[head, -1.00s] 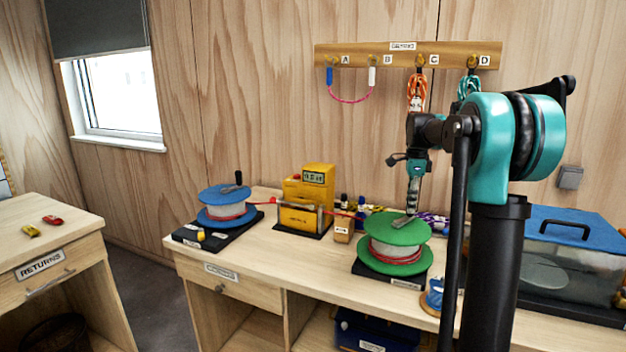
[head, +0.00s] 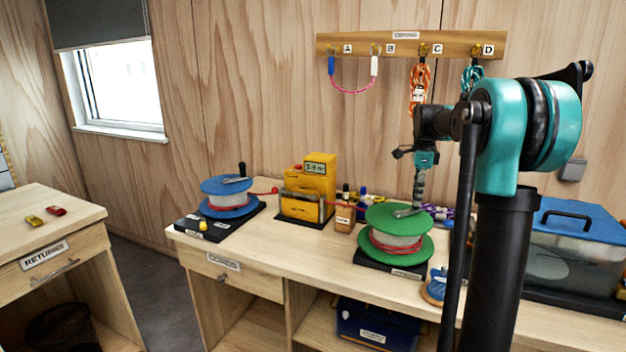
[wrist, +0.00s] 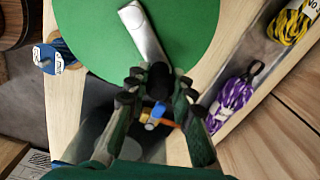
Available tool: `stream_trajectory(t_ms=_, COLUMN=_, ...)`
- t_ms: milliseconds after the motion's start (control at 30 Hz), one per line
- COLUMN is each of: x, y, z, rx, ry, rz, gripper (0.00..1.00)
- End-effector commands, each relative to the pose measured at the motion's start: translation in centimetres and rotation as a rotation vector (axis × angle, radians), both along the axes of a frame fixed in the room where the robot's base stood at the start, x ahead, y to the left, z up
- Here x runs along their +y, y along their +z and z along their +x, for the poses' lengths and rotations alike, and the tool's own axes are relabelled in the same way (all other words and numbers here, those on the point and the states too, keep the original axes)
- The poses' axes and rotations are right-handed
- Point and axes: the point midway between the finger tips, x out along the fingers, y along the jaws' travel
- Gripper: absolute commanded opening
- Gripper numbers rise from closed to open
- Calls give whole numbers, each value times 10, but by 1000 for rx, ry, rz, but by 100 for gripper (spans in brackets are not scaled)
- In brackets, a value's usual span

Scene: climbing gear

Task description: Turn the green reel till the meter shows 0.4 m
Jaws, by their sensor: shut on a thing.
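The green reel (head: 398,222) stands on a black base on the bench, with pale cord wound between its flanges. Its metal crank arm shows in the wrist view (wrist: 143,37). My gripper (wrist: 158,85) is shut on the black crank knob (wrist: 160,76) at the arm's end; in the head view my gripper (head: 419,203) is above the reel's right rear part. The yellow meter (head: 309,190) stands behind and left of the reel, with a small display (head: 316,168) whose digits are too small to read surely. A blue reel (head: 227,195) stands left of the meter.
Small bottles (head: 345,212) stand between meter and green reel. A purple cord bundle (wrist: 233,95) and a yellow one (wrist: 290,22) lie beside the reel. A blue-lidded clear box (head: 570,245) stands at the right. A small blue spool (head: 437,285) is near the front edge.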

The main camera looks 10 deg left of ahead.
Motion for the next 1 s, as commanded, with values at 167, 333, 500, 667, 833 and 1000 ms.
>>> stream_trajectory(t_ms=167, x=1, y=0, z=0, rx=1, ry=1, rz=1, gripper=0)
stream_trajectory(t_ms=333, x=1, y=0, z=0, rx=0, ry=1, rz=1, gripper=0)
stream_trajectory(t_ms=500, x=1, y=0, z=0, rx=0, ry=1, rz=1, gripper=0)
stream_trajectory(t_ms=667, x=1, y=0, z=0, rx=0, ry=1, rz=1, gripper=0)
stream_trajectory(t_ms=833, x=-1, y=0, z=-2, rx=0, ry=0, rz=1, gripper=0)
stream_trajectory(t_ms=1000, x=-4, y=0, z=-10, rx=1, ry=0, rz=1, gripper=0)
